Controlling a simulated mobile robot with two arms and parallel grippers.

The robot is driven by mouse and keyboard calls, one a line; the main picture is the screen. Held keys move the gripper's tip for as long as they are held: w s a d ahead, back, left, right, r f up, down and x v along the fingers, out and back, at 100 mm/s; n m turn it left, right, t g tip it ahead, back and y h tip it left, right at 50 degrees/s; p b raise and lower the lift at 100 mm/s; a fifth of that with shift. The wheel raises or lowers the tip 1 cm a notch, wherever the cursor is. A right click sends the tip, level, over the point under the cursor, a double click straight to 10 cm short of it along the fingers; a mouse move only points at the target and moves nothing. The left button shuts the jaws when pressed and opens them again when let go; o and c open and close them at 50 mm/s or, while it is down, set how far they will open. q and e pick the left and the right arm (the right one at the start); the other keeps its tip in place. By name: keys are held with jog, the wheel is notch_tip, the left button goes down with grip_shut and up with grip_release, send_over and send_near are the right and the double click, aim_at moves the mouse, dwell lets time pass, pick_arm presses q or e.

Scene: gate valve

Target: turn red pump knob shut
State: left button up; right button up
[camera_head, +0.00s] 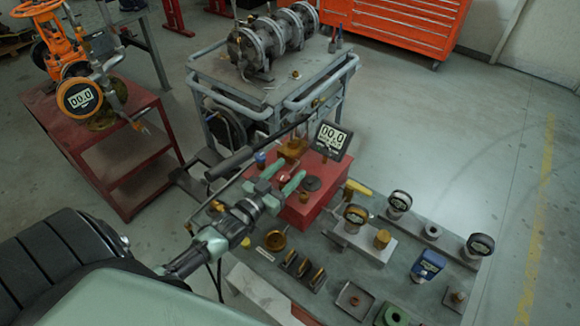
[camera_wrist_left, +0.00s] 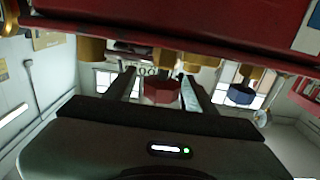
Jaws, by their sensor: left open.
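The red pump (camera_head: 312,205) stands on the grey workbench, with a digital gauge reading 00.0 (camera_head: 331,139) above it. My left gripper (camera_head: 278,184) is at the left side of the pump, with its two green fingers apart. In the left wrist view, the red faceted knob (camera_wrist_left: 160,92) shows between the two open fingers. A gap on each side is hard to judge, and I cannot tell if either finger touches it. In the head view I cannot make out the red knob clearly near the gripper. My right gripper is not in view.
A blue knob (camera_wrist_left: 241,95) sits to the right of the fingers in the left wrist view. A black-handled lever (camera_head: 229,163) stands close by the gripper. Gauges, brass fittings and a blue meter (camera_head: 428,265) crowd the bench (camera_head: 330,265). Open floor lies to the right.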

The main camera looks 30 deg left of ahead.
pick_arm(q)
jog(key=shift+w+d, duration=0.1)
jog(key=shift+w, duration=0.45)
jog(key=shift+c, duration=0.3)
grip_shut()
jog(key=m+h+b, duration=0.2)
jog(key=h, duration=0.1)
jog(key=shift+d+f+g+b, duration=0.1)
jog(key=shift+d+g+b, duration=0.05)
jog(key=shift+g+b, duration=0.2)
jog(key=shift+d+m+g+h+b, duration=0.25)
jog(key=shift+m+h+b, duration=0.3)
jog(key=shift+h, duration=0.35)
jog(key=shift+r, duration=0.2)
jog(key=shift+o, duration=0.3)
grip_release()
jog(key=shift+s, duration=0.1)
jog(key=shift+s+a+f, duration=0.1)
